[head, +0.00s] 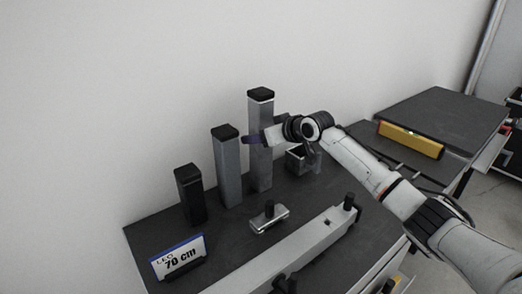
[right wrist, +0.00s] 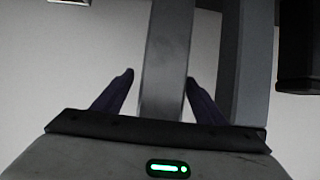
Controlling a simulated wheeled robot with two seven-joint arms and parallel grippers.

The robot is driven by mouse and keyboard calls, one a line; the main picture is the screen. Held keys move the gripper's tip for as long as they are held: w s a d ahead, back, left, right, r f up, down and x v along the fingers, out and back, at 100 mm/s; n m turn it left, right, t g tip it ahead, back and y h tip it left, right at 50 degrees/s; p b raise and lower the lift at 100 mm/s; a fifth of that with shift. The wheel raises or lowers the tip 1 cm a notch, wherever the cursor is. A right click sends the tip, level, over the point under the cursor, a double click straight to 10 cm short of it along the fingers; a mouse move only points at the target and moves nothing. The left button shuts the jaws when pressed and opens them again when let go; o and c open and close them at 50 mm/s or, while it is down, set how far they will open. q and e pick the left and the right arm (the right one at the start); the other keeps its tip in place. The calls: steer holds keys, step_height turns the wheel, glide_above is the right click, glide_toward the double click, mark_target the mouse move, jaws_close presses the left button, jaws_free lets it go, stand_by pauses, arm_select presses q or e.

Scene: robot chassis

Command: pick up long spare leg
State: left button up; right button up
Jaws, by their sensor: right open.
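Three upright square legs with black caps stand in a row on the dark bench top. The long spare leg (head: 261,165) is the tallest, grey, and at the right end of the row. The medium grey leg (head: 228,170) is beside it, and a short black leg (head: 190,200) is at the left. My right gripper (head: 252,139) is open at the upper part of the long leg. In the right wrist view, the long leg (right wrist: 166,60) runs between the two open purple fingers (right wrist: 160,80); whether either finger touches it I cannot tell. My left gripper is not in view.
A "LEG 70 cm" sign (head: 177,257) stands at the front left. A small metal block with a black knob (head: 269,219) and a long grey beam (head: 300,246) lie in front of the legs. A yellow level (head: 411,139) is farther right.

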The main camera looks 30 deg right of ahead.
steer(key=x, duration=0.3)
steer(key=shift+w+a, duration=0.15)
steer(key=shift+w, duration=0.1)
jaws_close()
steer(key=shift+w+r, duration=0.1)
steer(key=shift+r, duration=0.15)
